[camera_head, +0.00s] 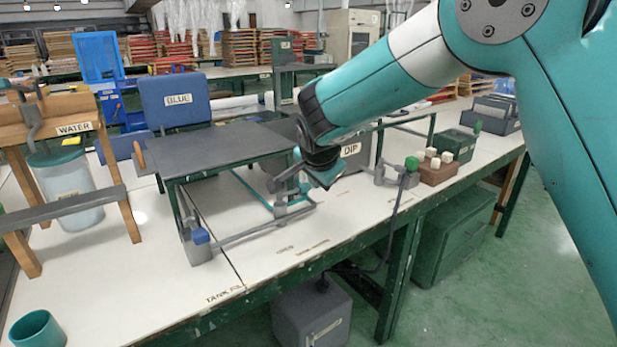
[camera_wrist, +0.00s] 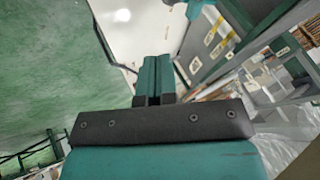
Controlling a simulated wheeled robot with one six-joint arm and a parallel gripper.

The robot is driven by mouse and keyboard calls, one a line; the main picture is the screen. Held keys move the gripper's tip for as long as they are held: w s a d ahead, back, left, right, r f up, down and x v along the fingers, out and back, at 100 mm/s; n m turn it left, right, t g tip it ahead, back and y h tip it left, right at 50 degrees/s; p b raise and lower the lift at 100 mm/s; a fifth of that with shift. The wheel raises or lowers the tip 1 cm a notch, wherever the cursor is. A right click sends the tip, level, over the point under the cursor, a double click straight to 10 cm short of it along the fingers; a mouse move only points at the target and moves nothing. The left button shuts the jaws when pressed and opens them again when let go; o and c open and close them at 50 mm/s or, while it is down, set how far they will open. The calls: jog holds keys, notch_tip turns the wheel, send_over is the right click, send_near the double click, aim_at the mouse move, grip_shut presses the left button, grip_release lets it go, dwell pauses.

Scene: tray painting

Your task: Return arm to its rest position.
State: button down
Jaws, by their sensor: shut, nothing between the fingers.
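My teal arm crosses the upper right of the head view and bends down over the workbench (camera_head: 245,240). My gripper (camera_head: 325,176) hangs at its end above the middle of the bench, in front of the grey box marked DIP (camera_head: 352,150). In the wrist view my gripper's two teal fingers (camera_wrist: 154,75) lie side by side, shut with nothing between them. Whether the fingertips touch the grey and teal linkage below them cannot be told.
A dark raised plate (camera_head: 215,147) stands left of my gripper, with a BLUE container (camera_head: 175,100) behind. A WATER jar (camera_head: 75,195) is at far left, a teal cup (camera_head: 38,330) at front left. A brown block with pale cubes (camera_head: 436,172) stands right. Green floor (camera_head: 500,280) is open.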

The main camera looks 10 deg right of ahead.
jog(key=s+r+n+g+y+p, duration=0.1)
jog(key=s+r+n, duration=0.4)
jog(key=s, duration=0.7)
jog(key=s+d+r+n+g+y+p, duration=0.1)
jog(key=s+r+n+p, duration=0.4)
jog(key=s, duration=0.8)
jog(key=s+d+r+n+g+y+p, duration=0.1)
jog(key=s+r+n+g+y+p, duration=0.2)
jog(key=s+n, duration=0.5)
jog(key=s+r+g+p, duration=0.1)
jog(key=s+r+g, duration=0.1)
jog(key=s, duration=0.2)
jog(key=shift+s+d, duration=0.15)
jog(key=c, duration=1.8)
grip_release()
jog(key=shift+r, duration=0.15)
jog(key=shift+c, duration=0.2)
